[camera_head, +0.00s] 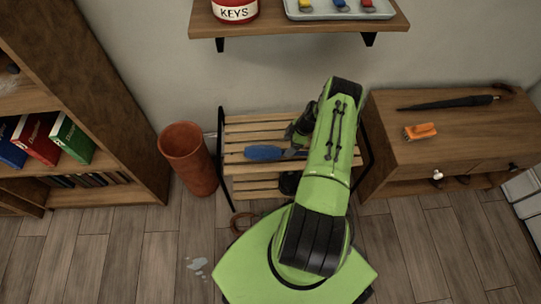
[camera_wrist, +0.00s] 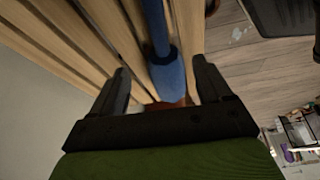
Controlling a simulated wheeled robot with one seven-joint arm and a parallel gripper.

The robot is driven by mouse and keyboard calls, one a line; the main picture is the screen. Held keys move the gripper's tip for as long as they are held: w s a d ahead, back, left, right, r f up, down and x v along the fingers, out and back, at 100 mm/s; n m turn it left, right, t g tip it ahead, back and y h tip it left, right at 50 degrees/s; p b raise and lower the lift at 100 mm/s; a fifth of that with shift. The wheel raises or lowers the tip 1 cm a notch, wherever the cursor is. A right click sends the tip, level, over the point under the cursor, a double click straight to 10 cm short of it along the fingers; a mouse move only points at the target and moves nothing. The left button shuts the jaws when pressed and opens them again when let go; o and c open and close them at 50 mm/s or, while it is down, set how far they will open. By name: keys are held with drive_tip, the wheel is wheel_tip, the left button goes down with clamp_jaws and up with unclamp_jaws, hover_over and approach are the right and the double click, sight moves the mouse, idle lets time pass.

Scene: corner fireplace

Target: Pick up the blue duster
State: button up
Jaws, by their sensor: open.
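The blue duster (camera_head: 263,153) lies on the slatted wooden bench (camera_head: 262,128), its blue end pointing left in the head view. My gripper (camera_head: 293,150) is low over the bench at the duster's right end, partly hidden by my arm. In the wrist view, the blue duster (camera_wrist: 168,80) runs between the two dark fingers of my gripper (camera_wrist: 160,70). The fingers are apart with a gap on each side of the duster. Whether the fingers reach below its top cannot be told.
A terracotta bin (camera_head: 187,160) stands left of the bench, beside a bookshelf (camera_head: 95,70). A wooden cabinet (camera_head: 450,155) at right bears an orange brush (camera_head: 420,131) and a dark umbrella (camera_head: 447,103). A wall shelf (camera_head: 300,27) overhangs behind the bench.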

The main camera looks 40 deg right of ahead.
sight(283, 152)
drive_tip(key=b+x, duration=0.2)
drive_tip(key=x, duration=0.4)
drive_tip(key=shift+a+f, duration=0.2)
drive_tip(key=shift+f, duration=0.2)
drive_tip(key=shift+r, duration=0.1)
drive_tip(key=c, duration=1.1)
wheel_tip(283, 152, up, 10)
drive_tip(key=p, duration=0.3)
drive_tip(key=shift+s+p, duration=0.1)
drive_tip(key=shift+p, duration=0.2)
drive_tip(key=shift+c, duration=0.2)
